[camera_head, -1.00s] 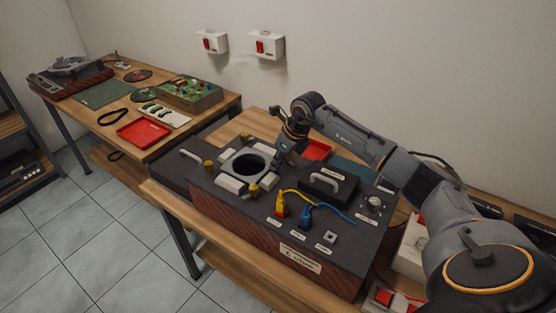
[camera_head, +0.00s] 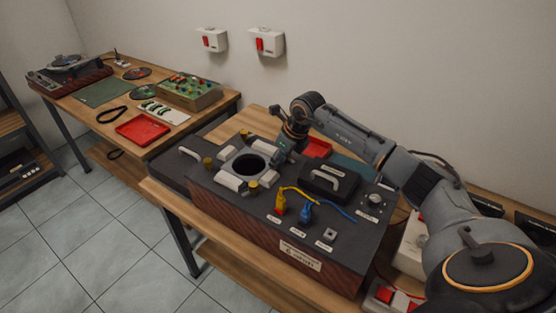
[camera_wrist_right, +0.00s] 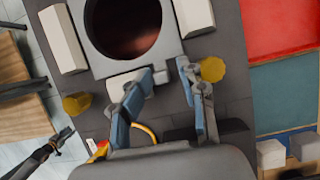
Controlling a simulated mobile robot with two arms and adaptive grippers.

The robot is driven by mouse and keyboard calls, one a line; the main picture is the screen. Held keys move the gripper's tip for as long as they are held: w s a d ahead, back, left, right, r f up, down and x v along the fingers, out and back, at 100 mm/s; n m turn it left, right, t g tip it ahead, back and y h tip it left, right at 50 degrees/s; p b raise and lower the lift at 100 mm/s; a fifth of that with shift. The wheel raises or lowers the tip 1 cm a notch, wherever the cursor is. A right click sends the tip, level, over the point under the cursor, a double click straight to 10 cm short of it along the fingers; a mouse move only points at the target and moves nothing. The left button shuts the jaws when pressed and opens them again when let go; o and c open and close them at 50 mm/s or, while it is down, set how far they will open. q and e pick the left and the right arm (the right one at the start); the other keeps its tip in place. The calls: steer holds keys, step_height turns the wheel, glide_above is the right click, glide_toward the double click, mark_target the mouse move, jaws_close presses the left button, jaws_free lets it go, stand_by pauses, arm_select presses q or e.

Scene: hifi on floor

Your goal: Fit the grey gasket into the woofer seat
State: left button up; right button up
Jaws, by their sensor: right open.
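The woofer seat is the round dark opening (camera_head: 249,165) in the top of the hi-fi cabinet (camera_head: 225,205); it also shows at the top of the right wrist view (camera_wrist_right: 123,25). A flat grey surround, seemingly the grey gasket (camera_wrist_right: 169,42), frames the opening between white blocks. I cannot tell whether it is a loose gasket fully seated or part of the seat. My right gripper (camera_head: 283,153) is low beside the opening's right rim.
Brass-coloured knobs (camera_wrist_right: 212,69) and white blocks (camera_wrist_right: 63,38) stand around the opening. Yellow and blue plugs (camera_head: 305,213) with cables and a black handled part (camera_head: 330,182) occupy the cabinet's right side. A red tray (camera_head: 318,147) lies behind. A second table (camera_head: 185,128) stands left.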

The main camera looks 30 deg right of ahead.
steer(key=shift+r, duration=0.15)
steer(key=v, duration=1.1)
steer(key=shift+r, duration=0.35)
steer(key=shift+s+r, duration=0.1)
steer(key=shift+s, duration=0.05)
step_height(320, 180, up, 8)
steer(key=p, duration=0.6)
